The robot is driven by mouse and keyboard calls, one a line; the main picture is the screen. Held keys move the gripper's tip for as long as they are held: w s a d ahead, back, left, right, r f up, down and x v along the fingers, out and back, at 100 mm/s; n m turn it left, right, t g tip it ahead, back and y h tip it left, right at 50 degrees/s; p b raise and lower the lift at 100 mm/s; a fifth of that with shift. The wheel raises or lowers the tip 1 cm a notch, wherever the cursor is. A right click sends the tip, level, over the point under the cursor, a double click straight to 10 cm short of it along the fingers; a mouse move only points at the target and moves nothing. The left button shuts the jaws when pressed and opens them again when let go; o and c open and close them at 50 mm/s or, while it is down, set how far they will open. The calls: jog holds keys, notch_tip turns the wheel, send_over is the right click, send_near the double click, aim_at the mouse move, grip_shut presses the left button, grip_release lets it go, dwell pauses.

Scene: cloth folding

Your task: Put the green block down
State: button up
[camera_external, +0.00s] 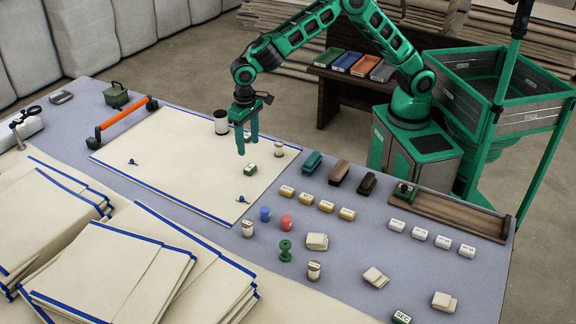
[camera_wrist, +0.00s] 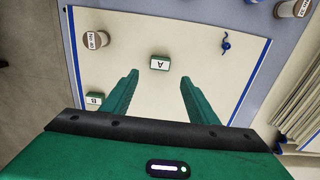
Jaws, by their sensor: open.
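A small green block with a white top marked A (camera_wrist: 159,62) lies on the cream cloth (camera_wrist: 200,30). In the external view the green block (camera_external: 250,169) rests on the blue-edged cloth (camera_external: 150,150), right of its middle. My gripper (camera_external: 247,148) points down over the cloth, close to this block. In the wrist view its fingers (camera_wrist: 159,77) are apart with nothing between them, and block A lies just beyond the tips. A second green block marked B (camera_wrist: 95,98) lies to the left of the left finger.
A labelled spool (camera_external: 279,149) and a dark-topped jar (camera_external: 221,123) stand near the cloth's far edge. A blue clip (camera_external: 243,199) lies near its front corner. Folded cloths (camera_external: 110,270) are stacked front left. Several small blocks and spools stand right of the cloth.

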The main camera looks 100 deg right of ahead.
jog(key=s+d+r+n+h, duration=0.1)
jog(key=s+d+r, duration=0.6)
jog(key=s+d, duration=0.25)
jog(key=s+d+r, duration=0.7)
jog(key=s+d, duration=0.1)
jog(key=s, duration=0.3)
jog(key=s+d+f, duration=0.1)
jog(key=s+d, duration=0.1)
jog(key=s, duration=1.3)
jog(key=s+d+f+n+y, duration=0.1)
jog(key=s+d, duration=0.1)
jog(key=s, duration=1.3)
jog(key=shift+s+f+n, duration=0.3)
